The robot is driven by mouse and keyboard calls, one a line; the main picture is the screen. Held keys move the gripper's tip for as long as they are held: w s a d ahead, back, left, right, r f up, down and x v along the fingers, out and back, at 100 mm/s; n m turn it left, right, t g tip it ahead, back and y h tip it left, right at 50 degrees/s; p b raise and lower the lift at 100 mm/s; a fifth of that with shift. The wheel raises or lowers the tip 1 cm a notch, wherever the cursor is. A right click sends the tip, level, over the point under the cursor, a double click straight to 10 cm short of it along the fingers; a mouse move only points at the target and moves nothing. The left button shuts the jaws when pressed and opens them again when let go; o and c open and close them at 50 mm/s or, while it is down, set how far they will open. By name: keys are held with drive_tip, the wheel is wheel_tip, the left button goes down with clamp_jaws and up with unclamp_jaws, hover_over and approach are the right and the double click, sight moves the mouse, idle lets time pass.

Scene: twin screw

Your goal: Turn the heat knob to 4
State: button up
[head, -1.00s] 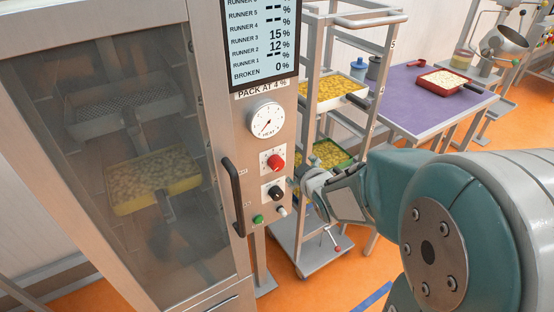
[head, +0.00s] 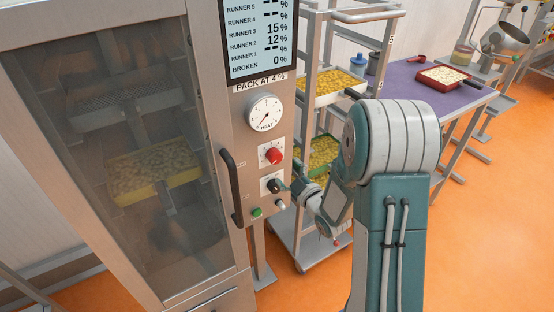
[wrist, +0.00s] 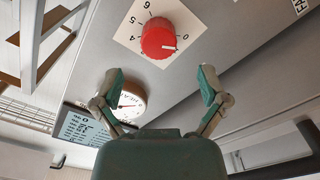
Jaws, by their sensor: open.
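A red knob (head: 273,155) sits on a white numbered plate on the cabinet's front panel, below a round dial gauge marked HEAT (head: 265,113). In the wrist view the red knob (wrist: 158,38) appears upside down, its white pointer mark towards the right, near the 0 on the plate (wrist: 130,36). My gripper (wrist: 163,80) is open and empty, its two fingers spread apart and the red knob beyond their tips. They look clear of the knob. In the head view my gripper (head: 289,188) is close to the panel, beside the black knob (head: 274,186), its fingers hard to make out.
A black door handle (head: 231,187) stands out left of the knobs. A green button (head: 257,212) is below. A tray rack (head: 313,225) stands just right of the panel, close to my arm. A purple table (head: 416,97) is farther back.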

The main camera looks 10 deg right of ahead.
sight(277, 160)
drive_tip(key=x, duration=0.6)
drive_tip(key=shift+w, duration=0.15)
drive_tip(key=c, duration=1.1)
